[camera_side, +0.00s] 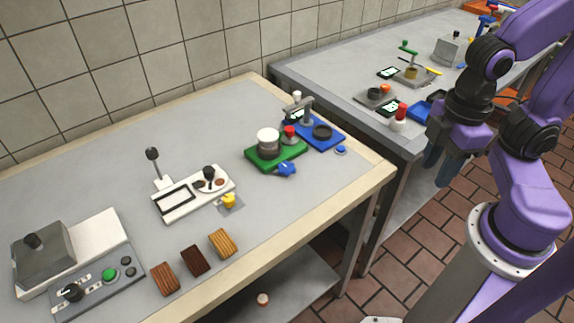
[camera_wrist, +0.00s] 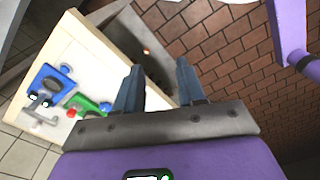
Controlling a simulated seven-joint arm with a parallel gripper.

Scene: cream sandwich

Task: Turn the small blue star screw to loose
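The small blue star screw (camera_side: 286,169) is at the front edge of a green base (camera_side: 262,158) on the near table, in the side view. In the wrist view a small blue shape beside the green base looks like the same screw (camera_wrist: 106,107). My gripper (camera_side: 440,170) hangs to the right of the near table, well apart from the screw. In the wrist view its two blue-grey fingers (camera_wrist: 158,78) stand apart with nothing between them, so it is open.
A blue base (camera_side: 326,138) with a grey post stands behind the green one, and a small blue disc (camera_side: 341,150) lies near the table's right edge. A yellow star knob (camera_side: 229,200) and several wooden blocks (camera_side: 195,260) are further left. A second table (camera_side: 350,75) stands behind.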

